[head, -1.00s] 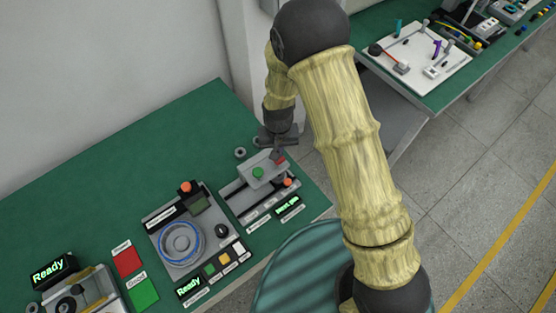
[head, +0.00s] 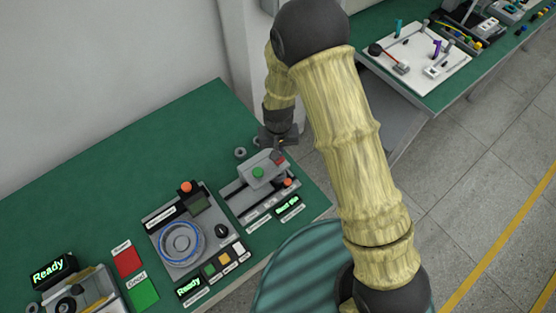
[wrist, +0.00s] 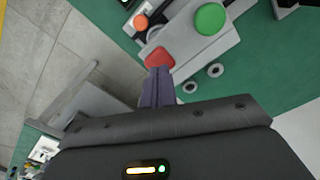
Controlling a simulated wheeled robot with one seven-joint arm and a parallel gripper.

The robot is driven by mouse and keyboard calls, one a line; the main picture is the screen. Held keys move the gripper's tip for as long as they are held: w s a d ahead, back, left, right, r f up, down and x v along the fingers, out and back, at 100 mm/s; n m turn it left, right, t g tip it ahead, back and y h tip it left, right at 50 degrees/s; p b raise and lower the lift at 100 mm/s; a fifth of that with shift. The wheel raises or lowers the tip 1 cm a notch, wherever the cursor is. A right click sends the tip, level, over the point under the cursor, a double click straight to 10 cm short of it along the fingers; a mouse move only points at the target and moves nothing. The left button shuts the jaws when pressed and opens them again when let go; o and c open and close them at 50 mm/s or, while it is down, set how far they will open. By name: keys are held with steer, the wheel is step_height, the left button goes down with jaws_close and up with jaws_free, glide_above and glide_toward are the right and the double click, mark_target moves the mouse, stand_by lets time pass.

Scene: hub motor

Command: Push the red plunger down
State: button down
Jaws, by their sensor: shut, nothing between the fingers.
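The red plunger (head: 280,161) is a small red piece at the far right end of a grey fixture (head: 239,193) on the green bench. It also shows in the wrist view (wrist: 160,58), just beyond my fingertips. My gripper (head: 279,148) is shut and empty, pointing down close to the plunger. In the wrist view my closed fingers (wrist: 158,72) overlap the plunger's near edge. I cannot tell whether they touch it. The plunger's height is hard to judge.
A green button (head: 258,173) and an orange knob (head: 287,183) sit on the same fixture, close to the plunger. Grey rings (head: 240,152) lie on the bench behind it. A device with a blue-ringed dial (head: 181,243) stands to the left.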

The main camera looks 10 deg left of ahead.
steer(key=shift+f+b, duration=1.05)
steer(key=shift+f, duration=0.35)
steer(key=shift+r, duration=0.15)
stand_by(0.5)
steer(key=shift+r+p, duration=2.9)
steer(key=shift+r, duration=1)
steer(key=w+d+r+m+t+b, duration=0.1)
steer(key=d+r+b, duration=0.1)
steer(key=d+r, duration=0.3)
steer(key=d+r+m+b, duration=0.1)
steer(key=d+r, duration=0.1)
steer(key=d, duration=0.5)
steer(key=s+d+r+m+b, duration=0.1)
steer(key=s+d+r+b, duration=0.1)
steer(key=s+d, duration=0.2)
steer(key=s+d+r+m+t+b, duration=0.1)
steer(key=s+d+r, duration=0.2)
steer(key=d, duration=0.6)
steer(key=shift+s+d+r+t+b, duration=0.3)
steer(key=shift+s+d+r+b, duration=0.1)
steer(key=shift+s, duration=0.15)
